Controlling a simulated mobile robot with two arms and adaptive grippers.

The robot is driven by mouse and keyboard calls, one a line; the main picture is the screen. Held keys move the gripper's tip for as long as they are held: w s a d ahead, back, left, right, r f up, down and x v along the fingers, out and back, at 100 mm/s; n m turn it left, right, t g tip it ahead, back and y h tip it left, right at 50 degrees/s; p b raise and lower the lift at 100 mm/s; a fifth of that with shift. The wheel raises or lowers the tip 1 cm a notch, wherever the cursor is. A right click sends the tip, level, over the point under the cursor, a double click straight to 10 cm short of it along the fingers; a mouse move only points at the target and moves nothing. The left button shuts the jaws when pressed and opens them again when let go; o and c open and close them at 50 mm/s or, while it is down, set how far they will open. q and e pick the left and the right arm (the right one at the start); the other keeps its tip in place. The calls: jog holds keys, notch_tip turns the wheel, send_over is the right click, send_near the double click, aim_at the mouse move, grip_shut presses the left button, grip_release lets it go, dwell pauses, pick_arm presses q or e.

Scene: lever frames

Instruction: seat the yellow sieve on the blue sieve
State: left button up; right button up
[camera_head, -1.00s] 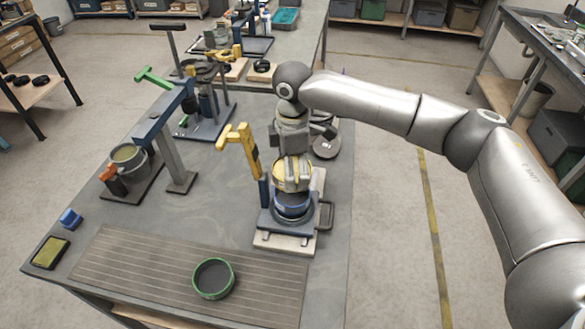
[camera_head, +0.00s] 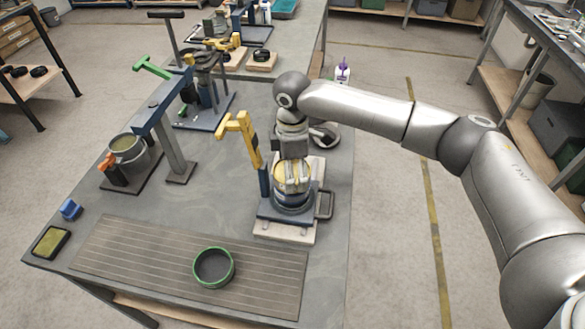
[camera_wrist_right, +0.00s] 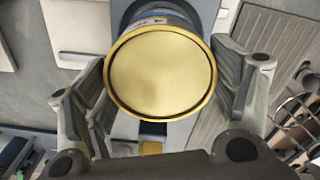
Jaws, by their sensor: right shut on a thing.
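My right gripper (camera_head: 291,181) is shut on the yellow sieve (camera_head: 281,169), with a finger at either side of it. The yellow sieve is directly above the blue sieve (camera_head: 293,207), which stands on the blue base of a lever frame (camera_head: 272,213). The fingers cover much of both sieves, and I cannot tell whether the yellow one is fully down on the blue one. In the right wrist view the yellow sieve (camera_wrist_right: 160,72) shows its round mesh face and rim between the fingers. My left gripper is not in view.
The frame's yellow lever (camera_head: 237,126) stands upright just left of my gripper. A green-rimmed sieve (camera_head: 230,275) lies on the ribbed mat (camera_head: 130,252) in front. Another lever frame with a bucket (camera_head: 140,158) stands to the left.

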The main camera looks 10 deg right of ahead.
jog(key=shift+f, duration=0.3)
jog(key=o, duration=1.1)
jog(key=shift+c, duration=0.2)
jog(key=shift+r, duration=0.1)
notch_tip(320, 180, up, 12)
jog(key=shift+s+f, duration=0.1)
jog(key=shift+f, duration=0.1)
